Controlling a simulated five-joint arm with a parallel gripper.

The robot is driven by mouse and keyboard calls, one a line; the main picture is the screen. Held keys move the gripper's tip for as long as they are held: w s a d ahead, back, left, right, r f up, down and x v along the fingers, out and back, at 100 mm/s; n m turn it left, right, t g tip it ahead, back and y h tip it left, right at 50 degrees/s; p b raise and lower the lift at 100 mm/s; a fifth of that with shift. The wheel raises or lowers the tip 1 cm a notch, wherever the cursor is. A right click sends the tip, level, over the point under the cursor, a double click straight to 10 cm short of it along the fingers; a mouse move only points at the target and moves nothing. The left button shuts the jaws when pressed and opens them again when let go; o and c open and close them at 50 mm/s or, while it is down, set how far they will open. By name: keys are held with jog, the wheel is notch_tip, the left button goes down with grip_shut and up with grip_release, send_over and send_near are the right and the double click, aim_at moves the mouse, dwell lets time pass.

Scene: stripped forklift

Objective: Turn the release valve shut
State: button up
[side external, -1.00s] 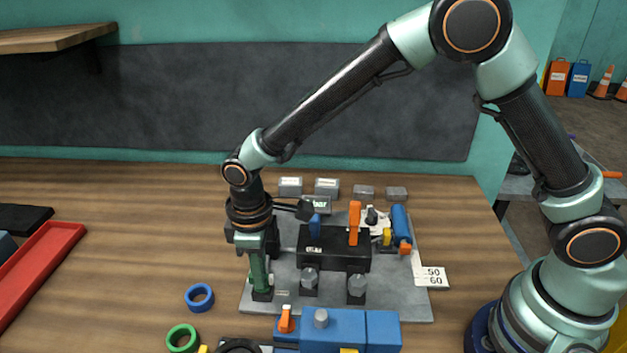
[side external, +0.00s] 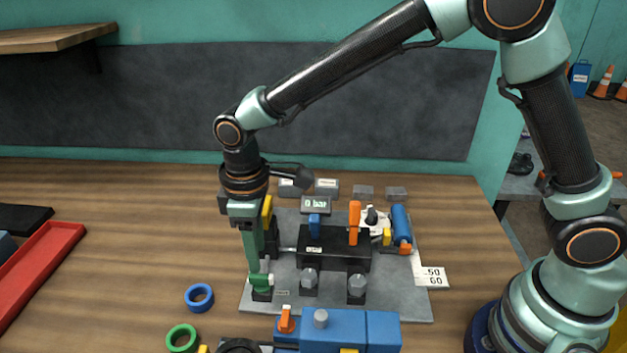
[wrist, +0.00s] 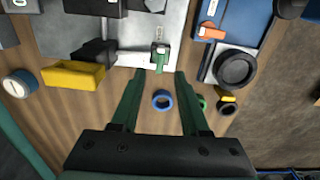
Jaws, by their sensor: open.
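The release valve appears to be the small black block with a green handle (side external: 262,282) at the front left of the grey plate. In the wrist view its green handle (wrist: 159,62) points toward me, between and just beyond my fingertips. My gripper (wrist: 161,74) is open, with a finger on each side of the handle and gaps visible to both. In the side view my gripper (side external: 256,270) reaches down at a tilt to the valve, and its fingers overlap part of it. The gauge display (side external: 316,204) reads 0 bar.
A black block (side external: 334,248) with blue and orange levers stands on the grey plate (side external: 400,305). A blue unit (side external: 350,328) is at the front. A blue ring (side external: 199,297) and a green ring (side external: 182,338) lie left. A red tray (side external: 40,268) is far left.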

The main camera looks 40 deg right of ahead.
aim_at(261, 274)
notch_tip(261, 274, up, 6)
jog(key=shift+r, duration=0.15)
dwell(0.3)
jog(key=s+d+r+m+t, duration=0.25)
jog(key=d+r+m, duration=0.4)
jog(key=d, duration=0.65)
jog(key=s+d+r+m+t, duration=0.1)
jog(key=s+d+m+t, duration=0.2)
jog(key=s+d, duration=0.4)
jog(key=d, duration=0.4)
jog(key=shift+r, duration=0.2)
jog(key=shift+c, duration=0.3)
